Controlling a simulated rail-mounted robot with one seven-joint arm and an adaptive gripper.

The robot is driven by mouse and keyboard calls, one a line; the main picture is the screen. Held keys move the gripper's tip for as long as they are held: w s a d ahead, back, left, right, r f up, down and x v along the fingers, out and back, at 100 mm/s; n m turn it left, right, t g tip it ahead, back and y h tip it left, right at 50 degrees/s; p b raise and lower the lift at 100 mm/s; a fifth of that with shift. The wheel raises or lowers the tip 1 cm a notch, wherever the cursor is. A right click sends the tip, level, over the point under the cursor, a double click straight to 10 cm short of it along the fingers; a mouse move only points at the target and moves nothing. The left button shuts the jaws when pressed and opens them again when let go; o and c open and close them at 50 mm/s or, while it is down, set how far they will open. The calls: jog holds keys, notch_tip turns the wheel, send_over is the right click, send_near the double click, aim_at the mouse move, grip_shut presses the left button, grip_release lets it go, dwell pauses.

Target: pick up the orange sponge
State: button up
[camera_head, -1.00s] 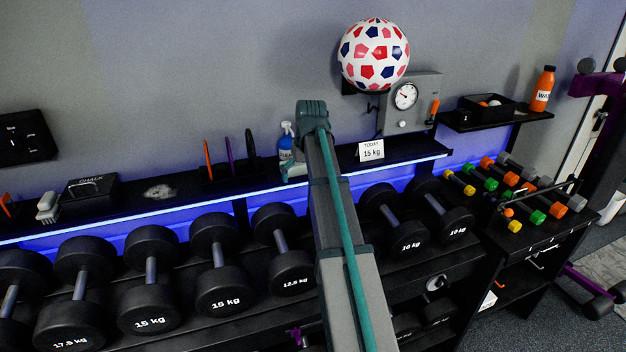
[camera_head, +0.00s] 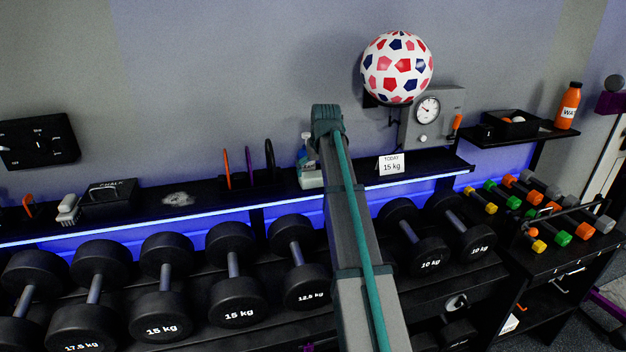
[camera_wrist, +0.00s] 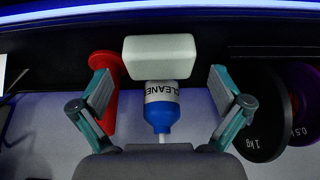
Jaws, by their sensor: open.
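I cannot make out an orange sponge in either view. In the wrist view my gripper (camera_wrist: 160,80) is open, its two fingers spread wide with nothing held. Between and beyond the fingers are a pale, rounded block (camera_wrist: 160,55) and a bottle labelled CLEANER (camera_wrist: 161,92) with a blue part. A red object (camera_wrist: 104,95) with a flared end is beside the left finger, partly covered by it. In the head view the cleaner bottle (camera_head: 303,152) stands on the wall shelf beside my arm. My arm hides part of that shelf, and I cannot see the gripper there.
Upright discs (camera_head: 248,165) stand on the shelf (camera_head: 350,187) left of the bottle; they show in the wrist view as weight plates (camera_wrist: 257,115) near the right finger. A sign (camera_head: 391,164) stands right of my arm. Rows of dumbbells (camera_head: 235,280) lie below.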

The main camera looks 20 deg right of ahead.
aim_at(314, 177)
jog(key=shift+p+x, duration=0.85)
jog(key=shift+x, duration=1.5)
jog(key=c, duration=0.7)
jog(key=shift+r, duration=0.1)
jog(key=shift+r, duration=0.55)
jog(key=s+a+r+b, duration=0.1)
jog(key=s+r, duration=0.3)
jog(key=s+a+r+b, duration=0.1)
jog(key=s+r+b, duration=0.1)
jog(key=s, duration=0.3)
jog(key=s+a+r+b, duration=0.1)
jog(key=s+r, duration=0.3)
jog(key=r, duration=0.1)
jog(key=shift+s+r+b, duration=0.3)
jog(key=shift+s+b, duration=0.1)
